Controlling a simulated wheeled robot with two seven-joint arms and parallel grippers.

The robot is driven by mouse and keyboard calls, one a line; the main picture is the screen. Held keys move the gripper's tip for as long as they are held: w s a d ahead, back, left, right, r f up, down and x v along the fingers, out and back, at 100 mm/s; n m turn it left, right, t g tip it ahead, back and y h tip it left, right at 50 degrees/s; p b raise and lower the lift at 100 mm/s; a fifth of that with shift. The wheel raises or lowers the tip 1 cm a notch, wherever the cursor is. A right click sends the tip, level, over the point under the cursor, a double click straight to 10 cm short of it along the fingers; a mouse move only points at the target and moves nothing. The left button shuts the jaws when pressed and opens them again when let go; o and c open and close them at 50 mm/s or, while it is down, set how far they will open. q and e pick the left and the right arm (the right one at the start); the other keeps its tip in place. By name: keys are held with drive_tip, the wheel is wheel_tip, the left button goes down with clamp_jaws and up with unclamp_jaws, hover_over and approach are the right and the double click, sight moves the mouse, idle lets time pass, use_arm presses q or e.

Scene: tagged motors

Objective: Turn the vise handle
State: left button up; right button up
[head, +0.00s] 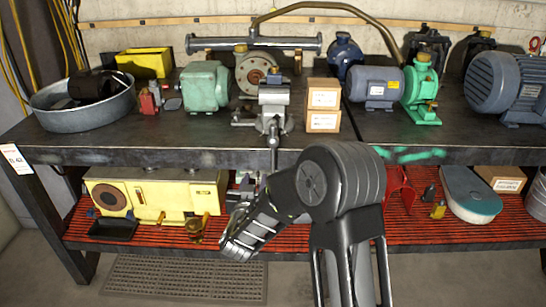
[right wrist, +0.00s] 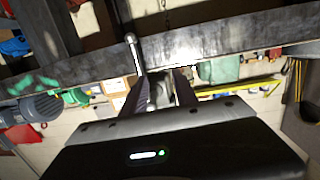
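The grey vise (head: 273,98) stands at the front edge of the workbench. Its handle (head: 273,152) is a thin metal bar hanging down in front of the bench edge. My left gripper is out of view.
The workbench top (head: 190,128) holds a green motor (head: 205,88), cardboard boxes (head: 323,108) just right of the vise, a blue-grey motor (head: 375,88) and a metal basin (head: 85,115). A yellow machine (head: 160,195) sits on the red lower shelf (head: 290,240).

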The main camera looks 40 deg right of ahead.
sight(272, 152)
drive_tip(key=d+r+h, duration=0.1)
drive_tip(key=d+r+m+h, duration=0.1)
drive_tip(key=r, duration=0.1)
drive_tip(key=s+d+r, duration=0.1)
drive_tip(key=shift+s+d+r+m+g+h, duration=0.1)
drive_tip(key=shift+d+r+m+g+h, duration=0.05)
drive_tip(key=shift+r+m+g+h, duration=0.25)
drive_tip(key=shift+p+x, duration=0.45)
drive_tip(key=shift+x, duration=3.45)
drive_tip(key=shift+c, duration=0.3)
clamp_jaws()
